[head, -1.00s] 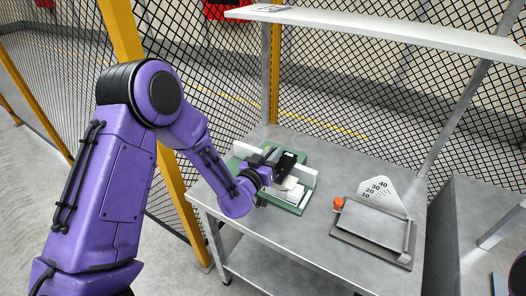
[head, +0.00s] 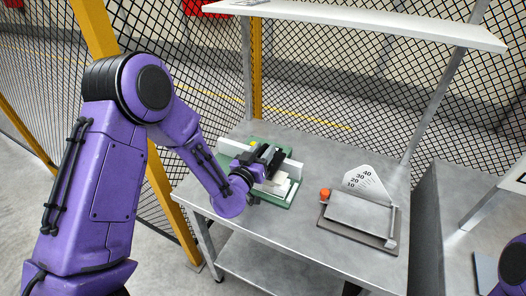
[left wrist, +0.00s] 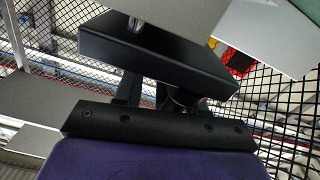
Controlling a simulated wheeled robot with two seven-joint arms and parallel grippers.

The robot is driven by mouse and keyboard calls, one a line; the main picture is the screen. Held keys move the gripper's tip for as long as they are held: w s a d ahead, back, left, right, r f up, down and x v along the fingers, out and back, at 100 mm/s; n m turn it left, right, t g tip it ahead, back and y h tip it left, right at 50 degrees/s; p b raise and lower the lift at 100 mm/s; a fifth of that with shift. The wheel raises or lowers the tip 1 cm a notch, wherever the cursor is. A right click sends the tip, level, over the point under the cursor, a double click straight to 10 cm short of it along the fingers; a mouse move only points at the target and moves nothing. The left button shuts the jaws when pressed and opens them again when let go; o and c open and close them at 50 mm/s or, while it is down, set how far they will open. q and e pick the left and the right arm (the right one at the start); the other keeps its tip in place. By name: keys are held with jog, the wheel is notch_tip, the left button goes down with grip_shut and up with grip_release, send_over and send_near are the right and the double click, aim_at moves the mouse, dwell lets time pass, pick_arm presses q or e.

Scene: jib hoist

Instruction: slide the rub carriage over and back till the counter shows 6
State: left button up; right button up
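The rub rig is a green base (head: 284,202) with pale upright walls (head: 291,167) on the grey table. A cream-white block (head: 279,185) lies in it beside my gripper; I cannot tell whether this is the carriage. My left gripper (head: 268,160) is over the middle of the rig, between the walls, and hides part of it. In the left wrist view a black block (left wrist: 150,50) and a pale panel (left wrist: 165,15) fill the top, and the fingertips cannot be made out. No counter digits are readable. My right gripper is out of view.
A grey plate device with an orange knob (head: 325,194) and a numbered white scale (head: 364,184) stands to the right on the table (head: 330,150). A white shelf (head: 370,22) spans above. Black mesh fencing with yellow posts stands behind and left.

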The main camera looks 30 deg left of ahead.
pick_arm(q)
jog(key=s+b, duration=0.1)
jog(key=s, duration=0.9)
jog(key=shift+s, duration=0.3)
